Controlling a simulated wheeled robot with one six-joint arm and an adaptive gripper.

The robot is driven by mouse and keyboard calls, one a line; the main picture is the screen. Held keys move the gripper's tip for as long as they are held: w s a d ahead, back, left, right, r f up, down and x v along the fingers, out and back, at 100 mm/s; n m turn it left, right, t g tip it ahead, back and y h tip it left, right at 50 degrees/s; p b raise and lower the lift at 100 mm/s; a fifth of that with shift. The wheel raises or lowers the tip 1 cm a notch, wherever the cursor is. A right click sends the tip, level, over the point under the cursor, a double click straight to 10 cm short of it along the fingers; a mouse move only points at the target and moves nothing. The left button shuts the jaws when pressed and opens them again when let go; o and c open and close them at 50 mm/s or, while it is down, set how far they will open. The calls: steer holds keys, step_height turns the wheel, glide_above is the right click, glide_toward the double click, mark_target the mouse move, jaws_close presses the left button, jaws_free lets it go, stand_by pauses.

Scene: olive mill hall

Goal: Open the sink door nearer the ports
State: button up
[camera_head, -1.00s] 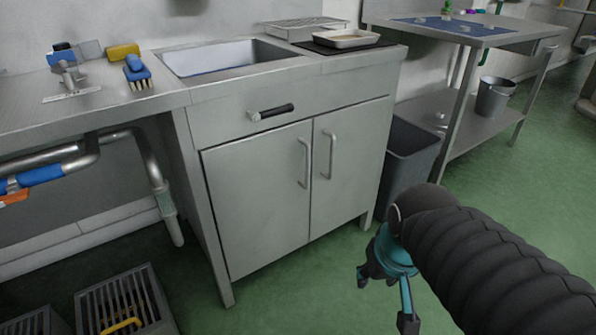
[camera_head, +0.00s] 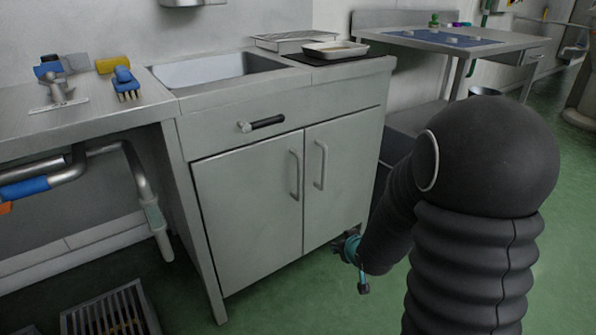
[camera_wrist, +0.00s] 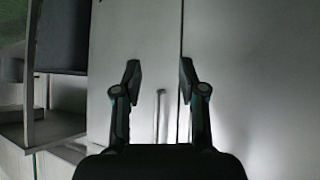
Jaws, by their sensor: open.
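The sink cabinet has two grey doors, both shut flush: a left door (camera_head: 245,215) and a right door (camera_head: 342,200). Each has an upright bar handle beside the middle seam, the left handle (camera_head: 294,175) and the right handle (camera_head: 320,165). I cannot make out any ports. My gripper (camera_head: 340,246) is low in front of the right door's lower corner, partly hidden by my arm. In the wrist view my gripper (camera_wrist: 160,72) is open and empty, facing the doors. One bar handle (camera_wrist: 161,110) shows between its fingers, beside the door seam, apparently not touched.
A grey bin (camera_head: 403,142) and steel table stand right. A floor grate (camera_head: 110,310) lies left; green floor in front is clear.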

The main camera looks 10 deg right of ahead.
steer(key=w+a+r+t+y, duration=0.2)
steer(key=w+r+t, duration=0.1)
steer(key=n+t+y, duration=0.2)
steer(key=t+y, duration=0.1)
steer(key=t, duration=0.1)
glide_toward(301, 173)
steer(key=p+x, duration=0.1)
steer(key=x, duration=0.9)
steer(key=shift+w+a, duration=0.2)
steer(key=shift+w, duration=0.15)
jaws_close()
